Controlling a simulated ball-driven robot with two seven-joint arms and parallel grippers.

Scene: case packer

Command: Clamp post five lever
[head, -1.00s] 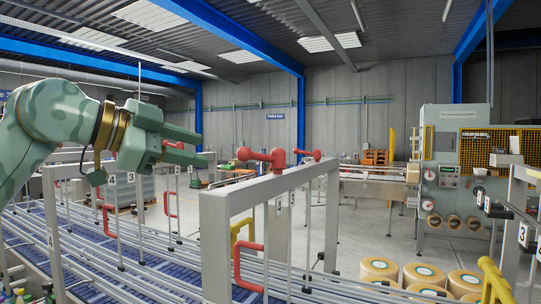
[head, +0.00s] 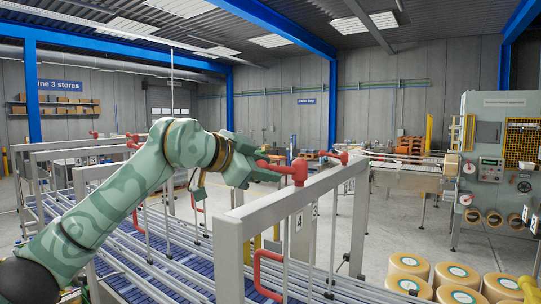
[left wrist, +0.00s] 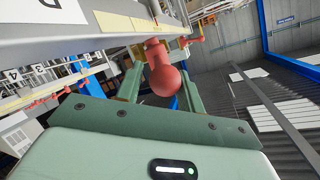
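In the left wrist view the red knob (left wrist: 165,80) lies between the two green fingers of my left gripper (left wrist: 163,88), which are apart with gaps to the knob visible. My right gripper is not in view.
The grey frame (head: 232,255) and its long rails stand close in front. Another red lever (head: 338,155) sits farther along the frame. A red handle (head: 262,275) hangs below. Cheese-like yellow drums (head: 409,265) stand on the floor at right, and a packing machine (head: 483,150) behind.

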